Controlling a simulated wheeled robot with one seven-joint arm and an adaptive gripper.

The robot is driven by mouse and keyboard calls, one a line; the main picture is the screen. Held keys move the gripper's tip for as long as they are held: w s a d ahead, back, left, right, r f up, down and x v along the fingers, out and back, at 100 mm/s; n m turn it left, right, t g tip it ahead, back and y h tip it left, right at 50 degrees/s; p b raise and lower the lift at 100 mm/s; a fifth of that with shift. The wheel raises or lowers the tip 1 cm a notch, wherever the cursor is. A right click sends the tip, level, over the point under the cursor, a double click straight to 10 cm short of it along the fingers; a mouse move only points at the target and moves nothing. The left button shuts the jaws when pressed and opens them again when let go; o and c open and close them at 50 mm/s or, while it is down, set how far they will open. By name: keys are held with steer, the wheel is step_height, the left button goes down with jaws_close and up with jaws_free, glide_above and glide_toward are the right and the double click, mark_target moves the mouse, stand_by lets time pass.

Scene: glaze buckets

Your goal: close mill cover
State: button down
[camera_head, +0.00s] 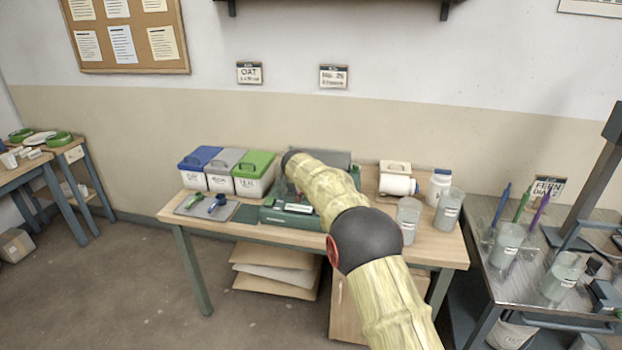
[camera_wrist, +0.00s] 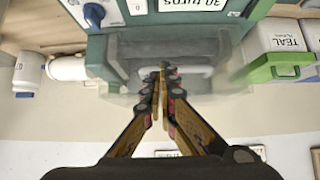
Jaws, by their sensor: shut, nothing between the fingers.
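The green mill (camera_head: 287,216) stands on the middle of the wooden table, partly hidden behind my arm. Its greyish see-through cover (camera_head: 338,158) stands raised at the back of the mill. In the wrist view, which is upside down to the room, the mill body (camera_wrist: 122,52) with a "30 turns" label is at the top. The clear cover (camera_wrist: 215,50) spans the middle of that view. My gripper (camera_wrist: 162,70) is shut and empty, its fingertips over the cover area; I cannot tell if they touch it. The head view hides my gripper behind the arm.
Blue, grey and green lidded bins (camera_head: 254,178) stand left of the mill. A grey tray (camera_head: 233,212) with scoops lies in front of them. A white jar (camera_head: 439,185) and clear beakers (camera_head: 408,222) stand to the right. A rack of tools is at far right.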

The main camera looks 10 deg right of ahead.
steer(key=s+a+f+n+g, duration=0.1)
steer(key=s+f+n+g, duration=0.15)
steer(key=s+f, duration=0.8)
steer(key=s+r+n+g, duration=0.2)
steer(key=s, duration=1)
steer(key=s+d+r+y, duration=0.1)
steer(key=s+r, duration=0.4)
steer(key=s, duration=0.9)
steer(key=s+d+r+y+p, duration=0.1)
steer(key=s+r, duration=0.5)
steer(key=s, duration=0.8)
steer(key=s+d+r+t+y+p, duration=0.1)
steer(key=s+r, duration=0.5)
steer(key=s, duration=0.8)
steer(key=shift+s+r+y, duration=0.25)
steer(key=shift+s+y, duration=0.05)
